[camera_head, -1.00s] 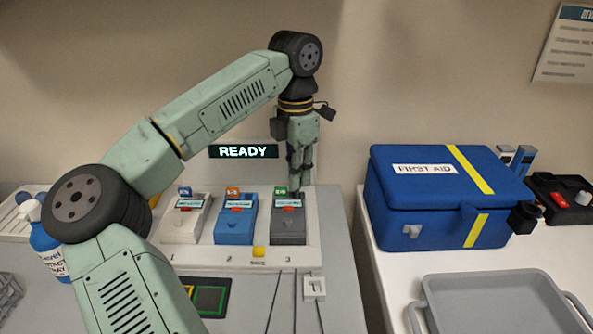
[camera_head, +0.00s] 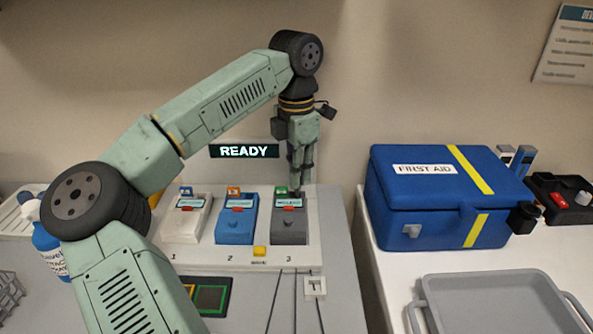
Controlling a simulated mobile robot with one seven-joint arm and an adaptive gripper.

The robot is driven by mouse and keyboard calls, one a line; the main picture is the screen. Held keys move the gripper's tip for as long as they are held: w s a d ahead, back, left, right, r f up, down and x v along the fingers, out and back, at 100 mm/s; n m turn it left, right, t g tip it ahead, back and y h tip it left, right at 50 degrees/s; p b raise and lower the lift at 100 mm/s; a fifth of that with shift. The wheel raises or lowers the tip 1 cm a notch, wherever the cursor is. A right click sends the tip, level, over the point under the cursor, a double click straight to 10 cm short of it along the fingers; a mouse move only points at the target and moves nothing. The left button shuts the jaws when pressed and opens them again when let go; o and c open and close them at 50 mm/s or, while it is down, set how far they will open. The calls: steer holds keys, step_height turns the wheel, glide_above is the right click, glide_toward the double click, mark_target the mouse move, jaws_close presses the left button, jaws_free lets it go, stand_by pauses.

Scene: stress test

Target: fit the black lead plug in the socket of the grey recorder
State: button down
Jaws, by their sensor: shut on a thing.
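The grey recorder (camera_head: 288,228) stands in the right-hand bay, numbered 3, of the white dock (camera_head: 205,257). It has a small screen and a green tag on top. My gripper (camera_head: 295,192) points down at the back edge of the grey recorder, at its top right. Its fingers are closed together on something too small to make out. The black lead plug cannot be told apart between the fingertips, and the socket is hidden there. Whether the plug touches or sits in the socket cannot be told.
A white recorder (camera_head: 184,226) and a blue recorder (camera_head: 235,226) stand left of the grey one. Several thin leads (camera_head: 295,300) run down the bench front. A READY sign (camera_head: 244,151) is behind. A blue first aid box (camera_head: 430,205) and grey tray (camera_head: 505,300) are right.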

steer(key=shift+f+b, duration=0.65)
steer(key=shift+f, duration=0.5)
stand_by(2.6)
steer(key=c, duration=1.9)
jaws_free()
steer(key=shift+r, duration=0.1)
steer(key=shift+r+p, duration=1.55)
steer(key=shift+r, duration=0.4)
steer(key=o, duration=0.6)
